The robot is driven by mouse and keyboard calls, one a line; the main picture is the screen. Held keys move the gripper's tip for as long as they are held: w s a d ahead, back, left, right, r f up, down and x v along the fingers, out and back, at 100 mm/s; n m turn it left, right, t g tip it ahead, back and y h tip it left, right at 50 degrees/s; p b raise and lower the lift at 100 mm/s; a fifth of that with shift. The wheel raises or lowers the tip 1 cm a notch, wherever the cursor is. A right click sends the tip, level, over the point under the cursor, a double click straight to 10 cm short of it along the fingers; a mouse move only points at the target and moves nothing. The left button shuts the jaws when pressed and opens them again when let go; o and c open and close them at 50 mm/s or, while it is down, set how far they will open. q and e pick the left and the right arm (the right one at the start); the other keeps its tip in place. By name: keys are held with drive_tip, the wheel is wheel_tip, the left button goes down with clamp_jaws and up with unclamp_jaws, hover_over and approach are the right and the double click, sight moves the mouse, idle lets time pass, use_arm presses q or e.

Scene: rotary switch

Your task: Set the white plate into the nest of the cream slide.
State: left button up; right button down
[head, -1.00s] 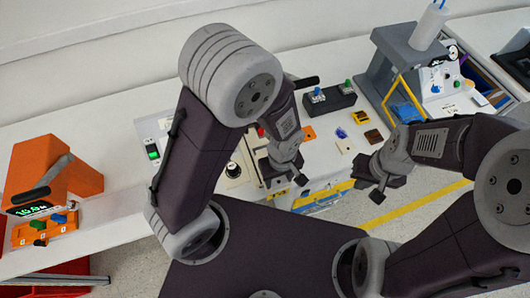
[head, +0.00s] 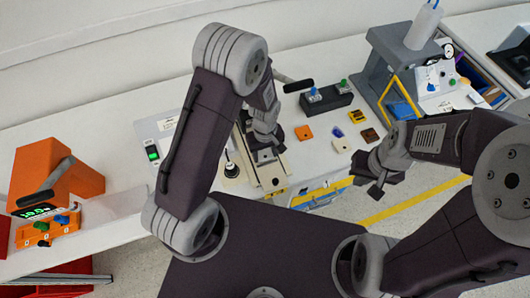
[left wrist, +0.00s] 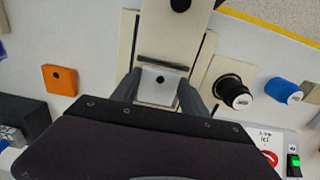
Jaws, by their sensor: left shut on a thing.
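The white plate (left wrist: 160,84), a small square with a dark hole, is between the fingers of my left gripper (left wrist: 160,98) in the left wrist view. The gripper is shut on it. The cream slide (left wrist: 172,28), with dark rails along its sides and a black knob at its end, lies just beyond and around the plate. Whether the plate rests in the nest or hovers over it I cannot tell. In the head view my left gripper (head: 264,156) is over the slide (head: 272,182) and hides the plate. My right gripper (head: 375,190) hangs off the table's front edge, empty as far as I see.
A black rotary knob (left wrist: 234,92) and a blue knob (left wrist: 283,90) stand beside the slide. An orange square (left wrist: 60,80) lies on the other side. A black box with buttons (head: 326,102) is behind. An orange machine (head: 55,175) stands at far left.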

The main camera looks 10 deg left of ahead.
sight(265, 156)
use_arm(q)
drive_tip(key=shift+f, duration=0.1)
drive_tip(key=o, duration=1.4)
drive_tip(key=shift+c, duration=0.2)
wheel_tip(265, 156, up, 12)
drive_tip(key=s+a+r+m+t, duration=0.1)
drive_tip(key=s+a+r+m, duration=0.1)
drive_tip(key=s+a+m, duration=0.4)
drive_tip(key=shift+s+a+m, duration=0.3)
drive_tip(key=shift+s+a, duration=0.25)
drive_tip(key=shift+s, duration=0.6)
